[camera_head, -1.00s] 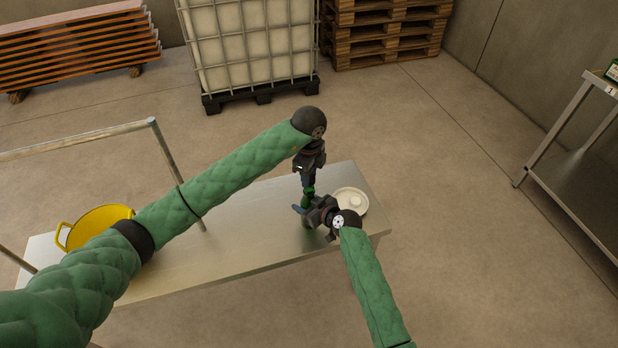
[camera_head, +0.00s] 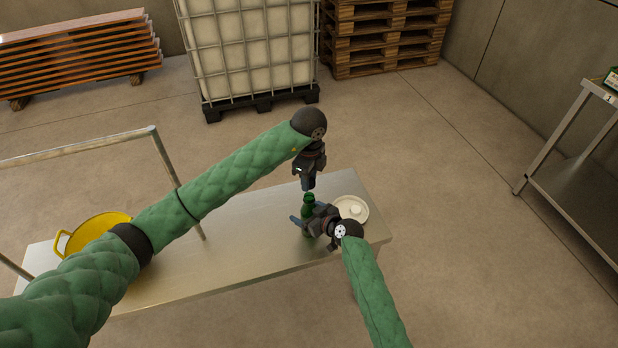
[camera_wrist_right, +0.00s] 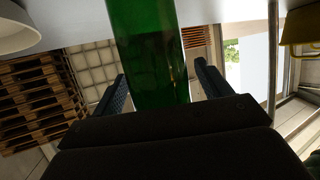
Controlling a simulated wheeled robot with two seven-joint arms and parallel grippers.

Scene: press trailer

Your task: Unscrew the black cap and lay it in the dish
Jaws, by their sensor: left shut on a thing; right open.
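A green bottle (camera_head: 308,204) stands upright on the metal table, its neck showing below my left gripper. My left gripper (camera_head: 308,187) is shut just above the bottle, with a small gap between them. The black cap is not clearly visible; what the left jaws hold is hidden by the fingers. My right gripper (camera_head: 307,214) is open, with its fingers on either side of the bottle. In the right wrist view the green bottle (camera_wrist_right: 150,50) stands between the spread fingers, with gaps beside it. The white dish (camera_head: 362,216) lies right of the bottle.
The metal table (camera_head: 250,235) is mostly clear in the middle. A yellow colander-like bowl (camera_head: 95,222) is at its left end, behind my left arm. A metal rail (camera_head: 170,165) rises at the left. A steel shelf (camera_head: 575,165) stands apart at the right.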

